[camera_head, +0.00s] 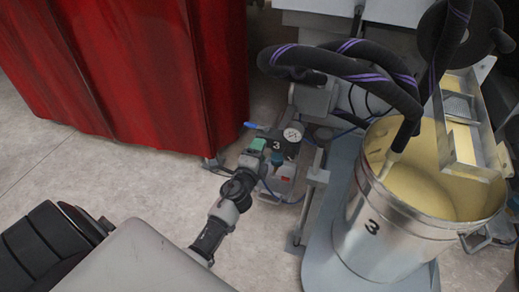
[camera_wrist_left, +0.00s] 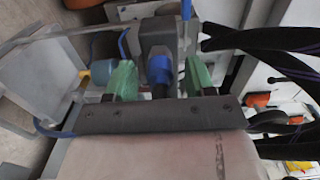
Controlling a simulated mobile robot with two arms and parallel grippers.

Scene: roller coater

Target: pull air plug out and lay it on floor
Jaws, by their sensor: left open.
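My left gripper (camera_head: 267,151) reaches in from the lower left to the air unit in the head view. In the left wrist view its two green fingertips (camera_wrist_left: 160,80) are spread apart. A blue plug with a dark end (camera_wrist_left: 158,68), which looks like the air plug, lies between them. A gap shows on each side, so the fingers do not appear closed on it. My right gripper is not in view.
A metal drum (camera_head: 375,238) marked 3, with yellowish contents, stands right of the air unit. Thick black hoses (camera_head: 345,68) with purple stripes arch above it. A red curtain (camera_head: 130,70) hangs at the upper left. Grey floor (camera_head: 130,180) is clear before the curtain.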

